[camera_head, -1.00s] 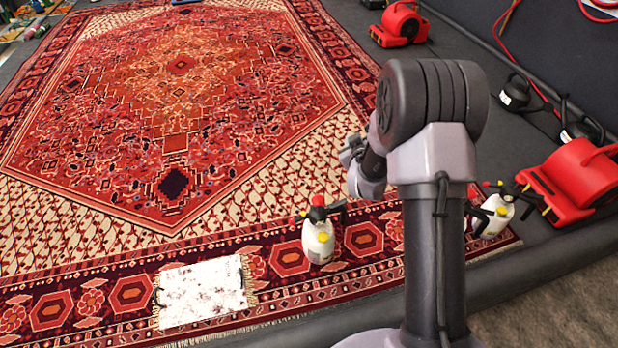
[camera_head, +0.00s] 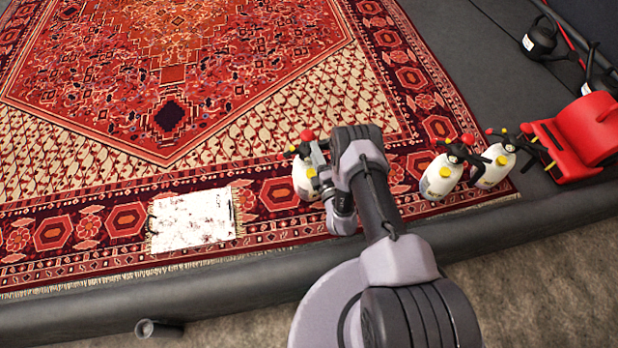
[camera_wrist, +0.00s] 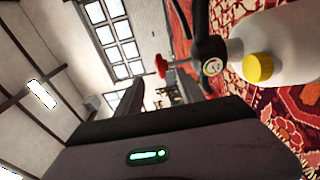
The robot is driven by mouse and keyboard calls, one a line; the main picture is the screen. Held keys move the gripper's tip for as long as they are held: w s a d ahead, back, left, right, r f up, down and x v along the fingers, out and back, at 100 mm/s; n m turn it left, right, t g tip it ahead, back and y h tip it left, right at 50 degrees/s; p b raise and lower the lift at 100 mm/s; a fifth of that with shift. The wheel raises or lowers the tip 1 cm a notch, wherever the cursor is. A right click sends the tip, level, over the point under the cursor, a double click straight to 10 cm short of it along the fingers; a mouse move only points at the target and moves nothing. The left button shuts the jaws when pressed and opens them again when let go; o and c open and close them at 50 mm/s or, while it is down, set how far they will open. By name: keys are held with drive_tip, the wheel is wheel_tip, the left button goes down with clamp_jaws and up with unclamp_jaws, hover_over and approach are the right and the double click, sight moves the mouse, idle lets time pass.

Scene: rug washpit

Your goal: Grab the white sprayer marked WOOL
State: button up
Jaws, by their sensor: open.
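Three white sprayers with black tops and yellow caps stand on the rug. The left one (camera_head: 304,184) has a red knob and is partly hidden by my arm. The middle one (camera_head: 440,178) and the right one (camera_head: 496,165) stand close together; their labels are too small to read. My gripper (camera_head: 318,158) is at the left sprayer, open. In the wrist view a white sprayer bottle (camera_wrist: 286,50) with a yellow cap, gauge and red knob lies close at the right. Its black handle is near my fingers (camera_wrist: 162,98), with no grip on it visible.
The patterned red rug (camera_head: 150,110) fills the floor, with a stained white cloth (camera_head: 192,219) on it. A dark padded curb (camera_head: 120,295) runs along the front.

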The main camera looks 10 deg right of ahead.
sight(310, 140)
drive_tip(key=w+b, duration=0.1)
drive_tip(key=w, duration=0.1)
drive_tip(key=w+b, duration=0.1)
drive_tip(key=w, duration=0.1)
drive_tip(key=w+b, duration=0.1)
drive_tip(key=w, duration=0.1)
drive_tip(key=shift+w+a+f+b, duration=0.3)
drive_tip(key=shift+w+b, duration=0.05)
drive_tip(key=shift+b, duration=0.05)
drive_tip(key=shift+w+r, duration=0.1)
drive_tip(key=shift+r, duration=0.05)
clamp_jaws()
idle(0.5)
drive_tip(key=shift+r, duration=0.1)
